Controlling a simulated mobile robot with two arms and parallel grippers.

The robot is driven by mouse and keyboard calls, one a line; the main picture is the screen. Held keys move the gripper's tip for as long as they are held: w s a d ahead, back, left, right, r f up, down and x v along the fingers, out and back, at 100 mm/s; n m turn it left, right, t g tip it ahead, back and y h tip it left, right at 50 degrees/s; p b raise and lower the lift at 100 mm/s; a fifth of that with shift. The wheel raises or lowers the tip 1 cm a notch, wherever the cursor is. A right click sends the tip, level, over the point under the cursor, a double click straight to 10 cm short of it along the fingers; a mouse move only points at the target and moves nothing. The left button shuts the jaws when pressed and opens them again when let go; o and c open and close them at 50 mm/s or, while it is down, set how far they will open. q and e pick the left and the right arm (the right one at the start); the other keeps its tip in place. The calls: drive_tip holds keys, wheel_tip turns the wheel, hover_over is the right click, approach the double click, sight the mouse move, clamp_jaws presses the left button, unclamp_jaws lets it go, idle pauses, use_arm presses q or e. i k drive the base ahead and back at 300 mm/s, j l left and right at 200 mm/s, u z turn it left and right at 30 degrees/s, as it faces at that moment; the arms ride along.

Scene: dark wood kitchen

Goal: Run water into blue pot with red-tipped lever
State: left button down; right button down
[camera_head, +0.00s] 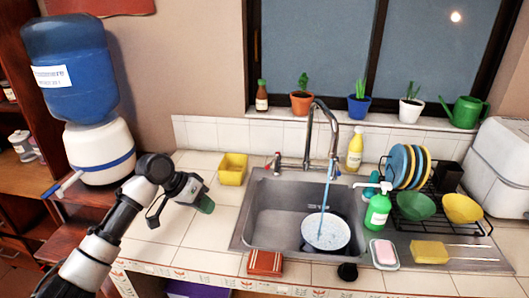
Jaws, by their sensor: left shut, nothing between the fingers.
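A steel faucet (312,128) arches over the sink, with small levers at its base. The lever on the left (272,161) shows a little red. A blue stream of water (325,195) runs from the spout into a round pot (326,232) in the sink. The pot's inside looks pale and speckled, with a dark side; little of its outside shows. My left gripper (204,203) is shut and empty above the counter, left of the sink and apart from the faucet and levers. My right gripper is not in view.
The steel sink (272,205) has a yellow container (232,169) at its left and a green soap bottle (377,211) at its right. A dish rack (440,225) holds plates and bowls. Counter left of the sink is mostly clear.

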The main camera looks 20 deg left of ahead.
sight(278, 155)
drive_tip(key=i+j, duration=0.15)
drive_tip(key=i, duration=0.2)
drive_tip(key=i+j, duration=0.15)
drive_tip(key=i, duration=0.2)
drive_tip(key=i+j, duration=0.1)
drive_tip(key=i, duration=0.3)
